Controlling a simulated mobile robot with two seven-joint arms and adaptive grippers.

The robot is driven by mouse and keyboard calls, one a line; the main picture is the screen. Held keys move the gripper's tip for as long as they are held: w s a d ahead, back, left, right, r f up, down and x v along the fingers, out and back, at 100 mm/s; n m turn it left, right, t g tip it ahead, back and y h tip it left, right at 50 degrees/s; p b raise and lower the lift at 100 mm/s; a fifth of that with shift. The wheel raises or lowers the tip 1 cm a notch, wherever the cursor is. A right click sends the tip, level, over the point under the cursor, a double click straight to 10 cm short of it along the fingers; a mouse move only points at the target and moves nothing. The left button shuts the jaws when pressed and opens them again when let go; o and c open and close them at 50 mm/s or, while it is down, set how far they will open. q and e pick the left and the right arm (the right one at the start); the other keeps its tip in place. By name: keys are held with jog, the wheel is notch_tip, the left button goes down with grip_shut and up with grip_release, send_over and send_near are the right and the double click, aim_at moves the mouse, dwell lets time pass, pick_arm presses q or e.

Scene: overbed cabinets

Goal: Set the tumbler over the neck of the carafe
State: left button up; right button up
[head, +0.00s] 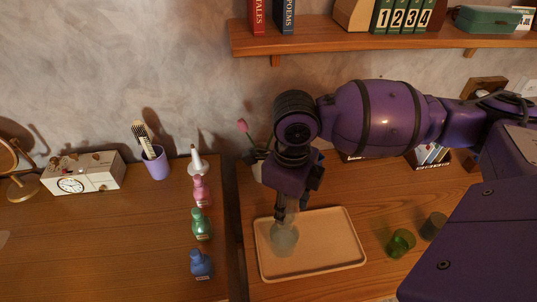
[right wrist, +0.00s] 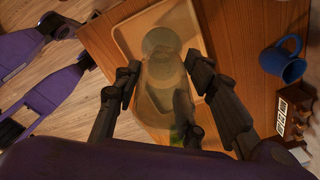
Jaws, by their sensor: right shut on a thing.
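The clear glass carafe (head: 283,240) stands on the tan tray (head: 342,255), below my right gripper. Its rounded body also shows in the right wrist view (right wrist: 160,42). My right gripper (head: 287,208) points down over the carafe. In the right wrist view its fingers (right wrist: 164,72) are closed around a pale, see-through glass, apparently the tumbler (right wrist: 153,106). The fingers hide part of it. The tumbler and carafe overlap in both views, so I cannot tell whether they touch. My left gripper is not in view.
A green glass (head: 401,243) and a darker one (head: 433,226) stand right of the tray. Pink, green (head: 201,224) and blue bottles line the left table's edge, beside a gap. A shelf (head: 330,38) hangs behind. A blue mug (right wrist: 283,62) shows in the wrist view.

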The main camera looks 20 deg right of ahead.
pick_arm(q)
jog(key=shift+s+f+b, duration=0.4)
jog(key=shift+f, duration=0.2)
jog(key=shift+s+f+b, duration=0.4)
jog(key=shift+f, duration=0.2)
pick_arm(e)
notch_tip(320, 180, down, 6)
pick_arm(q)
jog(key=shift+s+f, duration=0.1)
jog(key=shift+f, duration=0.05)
pick_arm(e)
jog(key=shift+f, duration=0.6)
dwell(0.3)
jog(key=o, duration=1.3)
jog(key=shift+r, duration=0.1)
notch_tip(320, 180, up, 12)
jog(key=shift+f, duration=0.1)
